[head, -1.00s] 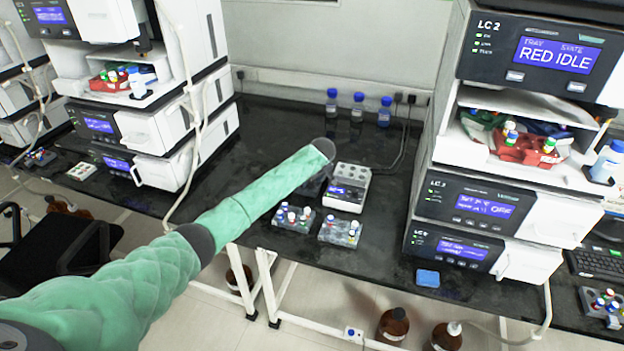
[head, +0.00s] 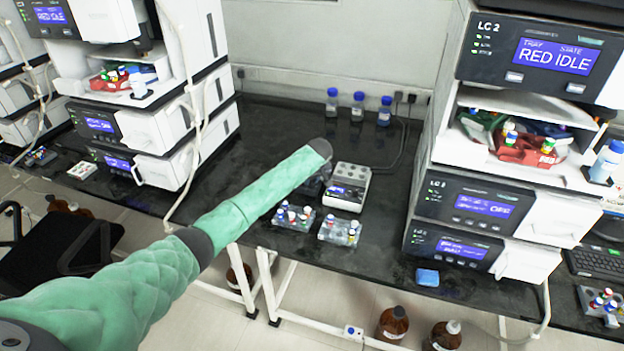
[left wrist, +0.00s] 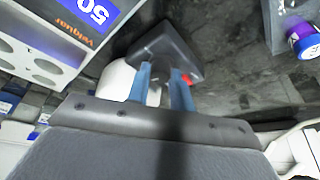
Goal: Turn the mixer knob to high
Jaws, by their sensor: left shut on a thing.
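My left arm (head: 250,200) reaches in from the left in the head view, its end over the bench beside a white block with a display. Its gripper is mostly hidden there behind the wrist. In the left wrist view the two blue fingers of my left gripper (left wrist: 162,84) are closed at a small device, which I take as the mixer (left wrist: 168,46). It has a dark grey top, a white rounded side and a small red mark by the right finger. The knob itself is hidden between the fingers, so its setting cannot be read. My right gripper is not in view.
The white block (head: 347,187) stands close on the right. Two clear racks of capped vials (head: 294,217) (head: 340,230) stand in front. Blue-capped bottles (head: 358,106) stand at the back. Instrument stacks (head: 470,200) flank the bench.

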